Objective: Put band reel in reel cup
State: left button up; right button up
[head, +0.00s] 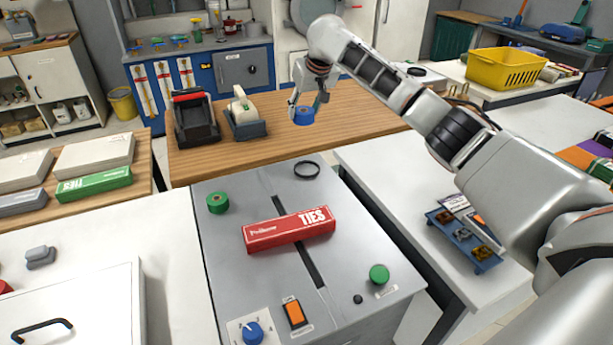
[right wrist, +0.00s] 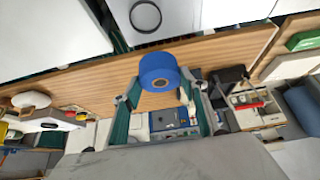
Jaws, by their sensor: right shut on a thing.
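My right gripper (head: 308,98) is shut on a blue band reel (head: 302,117) and holds it over the wooden counter. In the right wrist view the reel (right wrist: 160,70) sits at the fingertips of the gripper (right wrist: 158,100), its hub hole showing. A round black ring (head: 307,161), which looks like the rim of the reel cup, lies on the far right part of the grey machine top. It also shows in the right wrist view (right wrist: 145,28), apart from the reel, with nothing in it. My left gripper is out of view.

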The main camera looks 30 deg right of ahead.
aim_at(308, 107)
jog(key=shift+w+d+f, duration=0.15)
jog(key=shift+w+d, duration=0.6)
jog(key=shift+w, duration=0.2)
jog(key=shift+w+d+f+b, duration=0.1)
jog(key=shift+w+d+b, duration=0.05)
jog(key=shift+d+b, duration=0.15)
notch_tip(308, 107, down, 19)
jog(key=b, duration=0.4)
jog(key=shift+f, duration=0.45)
